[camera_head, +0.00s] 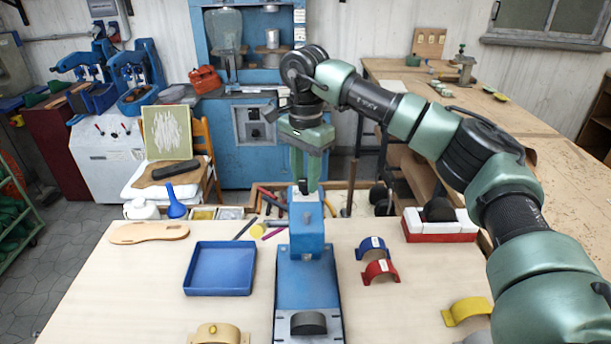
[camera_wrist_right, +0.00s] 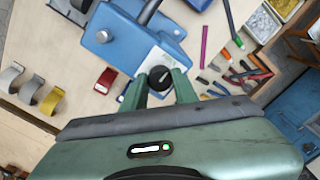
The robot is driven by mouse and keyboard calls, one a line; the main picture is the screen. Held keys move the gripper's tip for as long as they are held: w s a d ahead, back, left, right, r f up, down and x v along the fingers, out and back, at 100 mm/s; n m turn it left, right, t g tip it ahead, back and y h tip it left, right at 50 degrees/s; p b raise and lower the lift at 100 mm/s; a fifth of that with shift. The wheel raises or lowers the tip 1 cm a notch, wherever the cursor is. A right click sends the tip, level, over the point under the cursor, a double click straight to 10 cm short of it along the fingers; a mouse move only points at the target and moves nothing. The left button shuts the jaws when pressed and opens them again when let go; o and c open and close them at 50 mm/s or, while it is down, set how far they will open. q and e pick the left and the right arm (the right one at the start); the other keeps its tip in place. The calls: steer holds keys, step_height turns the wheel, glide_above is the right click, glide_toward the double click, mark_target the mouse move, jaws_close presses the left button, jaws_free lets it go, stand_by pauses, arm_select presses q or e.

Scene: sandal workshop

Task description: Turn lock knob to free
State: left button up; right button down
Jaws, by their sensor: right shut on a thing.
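A blue press (camera_head: 306,240) stands upright on the workbench. Its long blue base runs toward me and carries a dark half-round block (camera_head: 308,323). My right gripper (camera_head: 306,187) points down at the top of the press, at its far side. In the right wrist view the black round lock knob (camera_wrist_right: 160,76) sits between the two green fingers of my right gripper (camera_wrist_right: 160,84), which is shut on it. A pale label plate (camera_wrist_right: 157,59) lies right beside the knob. The knob is mostly hidden by the fingers in the head view. My left gripper is out of view.
A blue tray (camera_head: 220,269) and a tan sole (camera_head: 149,233) lie left of the press. Blue (camera_head: 372,246), red (camera_head: 380,271) and yellow (camera_head: 467,311) curved pieces lie to the right. A tool bin (camera_head: 345,198) stands behind the press.

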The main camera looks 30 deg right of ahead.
mark_target(305, 181)
steer(key=c, duration=1.1)
jaws_free()
steer(key=shift+r, duration=0.1)
steer(key=shift+r, duration=0.3)
step_height(305, 181, up, 7)
steer(key=shift+r+b, duration=0.1)
steer(key=shift+b, duration=0.9)
